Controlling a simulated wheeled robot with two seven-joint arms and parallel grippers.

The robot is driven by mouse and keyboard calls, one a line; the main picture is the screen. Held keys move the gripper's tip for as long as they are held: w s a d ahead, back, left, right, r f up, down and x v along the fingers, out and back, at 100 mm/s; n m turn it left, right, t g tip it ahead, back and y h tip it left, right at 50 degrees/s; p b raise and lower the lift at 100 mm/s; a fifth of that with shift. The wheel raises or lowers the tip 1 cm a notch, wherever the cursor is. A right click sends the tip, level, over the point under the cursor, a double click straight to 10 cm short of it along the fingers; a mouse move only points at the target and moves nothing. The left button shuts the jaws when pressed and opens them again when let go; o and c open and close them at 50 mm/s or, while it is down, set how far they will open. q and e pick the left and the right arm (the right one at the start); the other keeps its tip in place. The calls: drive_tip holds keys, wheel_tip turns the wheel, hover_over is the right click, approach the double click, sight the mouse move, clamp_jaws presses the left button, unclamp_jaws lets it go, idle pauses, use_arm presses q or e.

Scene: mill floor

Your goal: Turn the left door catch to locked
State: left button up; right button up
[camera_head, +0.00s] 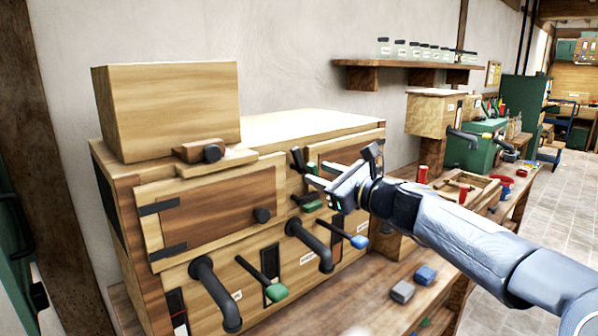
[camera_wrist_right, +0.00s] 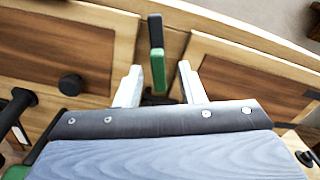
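The wooden cabinet has a left door (camera_head: 215,205) with a dark panel and a black knob (camera_head: 262,215); it looks closed. An upright catch with a black upper part (camera_head: 298,160) stands between the doors. In the right wrist view the catch shows a black top and green lower part (camera_wrist_right: 157,68), in line with the gap between my fingers. My right gripper (camera_head: 326,182) is open in front of it, and it also shows in the wrist view (camera_wrist_right: 160,88). I cannot tell whether a finger touches the catch. My left gripper is not in view.
A right door (camera_head: 345,146) sits behind my right gripper. Black spouts (camera_head: 215,295) and levers with green (camera_head: 276,292) and blue (camera_head: 358,242) ends stick out below. A wooden box (camera_head: 170,110) stands on top. Small blocks (camera_head: 402,291) lie on the bench.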

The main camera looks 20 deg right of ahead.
sight(316, 173)
drive_tip(key=x, duration=0.5)
drive_tip(key=shift+a+p, duration=0.15)
drive_tip(key=shift+p, duration=0.15)
clamp_jaws()
